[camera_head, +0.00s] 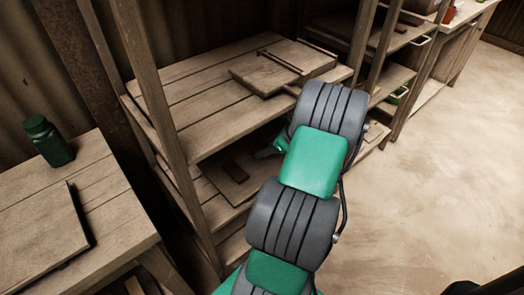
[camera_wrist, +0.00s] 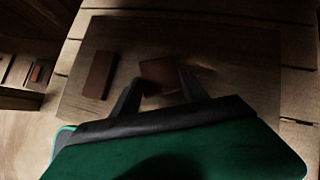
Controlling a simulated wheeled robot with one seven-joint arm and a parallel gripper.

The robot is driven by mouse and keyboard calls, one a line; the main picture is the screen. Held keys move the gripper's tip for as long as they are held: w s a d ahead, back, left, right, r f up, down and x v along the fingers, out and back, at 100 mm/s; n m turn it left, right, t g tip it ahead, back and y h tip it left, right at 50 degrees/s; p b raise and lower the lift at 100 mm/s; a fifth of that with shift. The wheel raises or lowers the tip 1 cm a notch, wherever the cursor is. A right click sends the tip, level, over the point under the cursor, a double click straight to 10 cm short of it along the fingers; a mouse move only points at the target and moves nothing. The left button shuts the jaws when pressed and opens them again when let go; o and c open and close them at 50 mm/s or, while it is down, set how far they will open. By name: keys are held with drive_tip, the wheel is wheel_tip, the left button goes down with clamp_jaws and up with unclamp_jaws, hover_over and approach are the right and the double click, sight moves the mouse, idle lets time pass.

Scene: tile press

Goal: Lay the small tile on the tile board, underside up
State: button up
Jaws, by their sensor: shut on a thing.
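My gripper (camera_wrist: 160,88) is shut on a small brown tile (camera_wrist: 158,72), which shows between its two dark fingers in the wrist view. The tile is over a wide brown board (camera_wrist: 225,60); I cannot tell whether it touches the board or which face is up. A second, longer brown tile (camera_wrist: 100,74) lies on the board left of the fingers. In the head view this tile (camera_head: 236,172) and part of the board (camera_head: 218,178) show on the lower shelf.
The upper shelf (camera_head: 190,100) lies above the board and carries a flat board with a thin rod (camera_head: 278,62). A wooden post (camera_head: 160,110) stands at the left. A table with a green bottle (camera_head: 48,142) is at far left.

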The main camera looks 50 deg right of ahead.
drive_tip(key=shift+b+x, duration=0.4)
drive_tip(key=shift+x, duration=0.8)
drive_tip(key=shift+r, duration=0.1)
drive_tip(key=o, duration=1.6)
drive_tip(key=p+v, duration=0.2)
drive_tip(key=v, duration=0.5)
drive_tip(key=shift+s+r, duration=0.2)
drive_tip(key=shift+s, duration=0.05)
drive_tip(key=shift+s, duration=0.1)
